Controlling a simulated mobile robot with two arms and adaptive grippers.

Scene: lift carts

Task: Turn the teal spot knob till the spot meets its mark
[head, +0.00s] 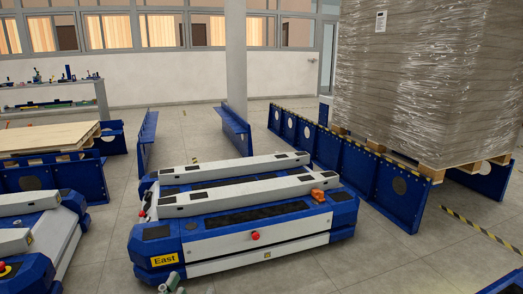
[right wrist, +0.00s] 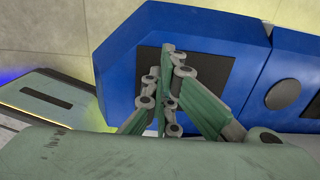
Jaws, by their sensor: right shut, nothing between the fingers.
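I cannot make out a teal spot knob or its mark in either view. The nearest lift cart (head: 250,224) is blue and white with an "East" label, a red button and small orange parts (head: 318,194) on its right end. In the right wrist view, my right gripper (right wrist: 167,76) is shut and empty in front of a blue body with a dark panel (right wrist: 202,76).
Another blue and white cart (head: 40,235) stands at the left. A wrapped pallet load (head: 425,80) stands on blue supports at the right. A wooden board (head: 45,138) lies on blue stands at the left. Tiled floor is clear right of the near cart.

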